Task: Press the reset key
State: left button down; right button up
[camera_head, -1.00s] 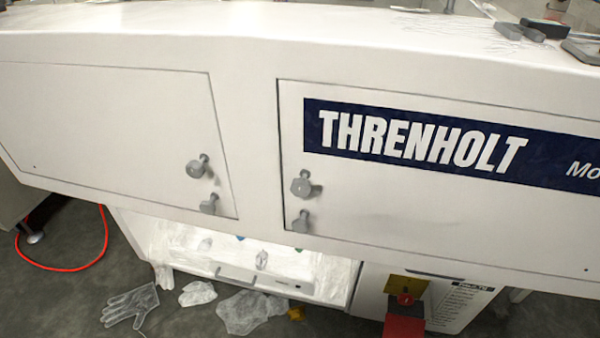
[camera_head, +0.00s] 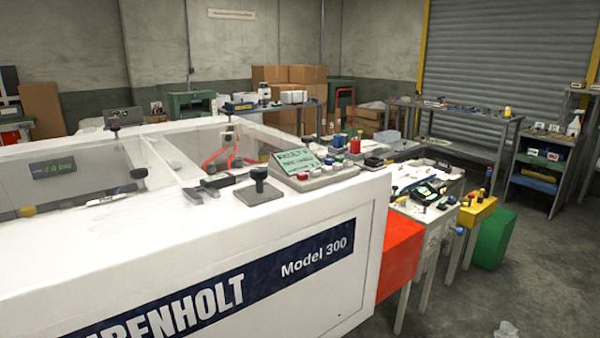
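A control panel (camera_head: 325,178) sits on the top right end of the white Threnholt machine (camera_head: 200,250). It has a tilted green-lit screen (camera_head: 297,161) with dark text too small to read surely. Several small coloured buttons are on the panel, among them red and green ones. I cannot tell which one is the reset key. Neither of my grippers is in view.
A black-handled block (camera_head: 259,188) and dark tools (camera_head: 215,182) lie on the machine top left of the panel. A red box (camera_head: 400,255) adjoins the machine's right end. Cluttered benches (camera_head: 425,185) stand beyond. Grey floor (camera_head: 550,260) is open at right.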

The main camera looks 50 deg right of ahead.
aim_at(301, 175)
jog(key=z, duration=1.6)
